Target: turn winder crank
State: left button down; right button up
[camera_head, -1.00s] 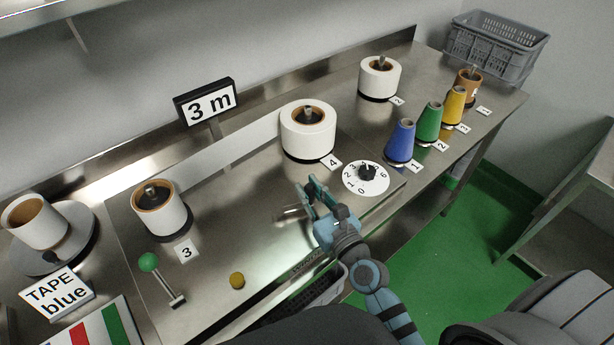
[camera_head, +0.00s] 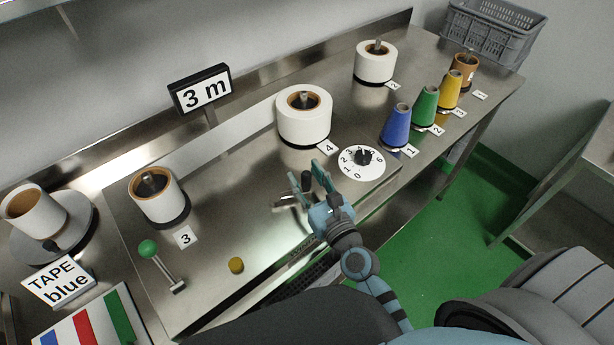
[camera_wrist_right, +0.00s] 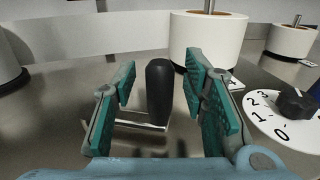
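The winder crank has an upright black handle (camera_wrist_right: 159,92) on a thin metal arm (camera_wrist_right: 140,125), seen in the right wrist view. In the head view its metal arm (camera_head: 287,201) shows left of my right gripper, low over the steel bench. My right gripper (camera_head: 310,178) is open, with teal pads on both sides of the black handle. In the right wrist view the gripper (camera_wrist_right: 162,100) shows gaps between both pads and the handle. My left gripper is not in view.
A numbered dial (camera_head: 362,162) and a white roll (camera_head: 304,116) stand close to the right gripper. Another roll (camera_head: 160,199), a green-knobbed lever (camera_head: 148,248) and a yellow button (camera_head: 236,265) are to the left. Coloured cones, including a blue one (camera_head: 397,128), stand at right.

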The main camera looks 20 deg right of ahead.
jog(key=shift+s, duration=0.1)
jog(key=s, duration=1.2)
jog(key=shift+d, duration=0.4)
jog(key=shift+w, duration=0.1)
dwell(0.6)
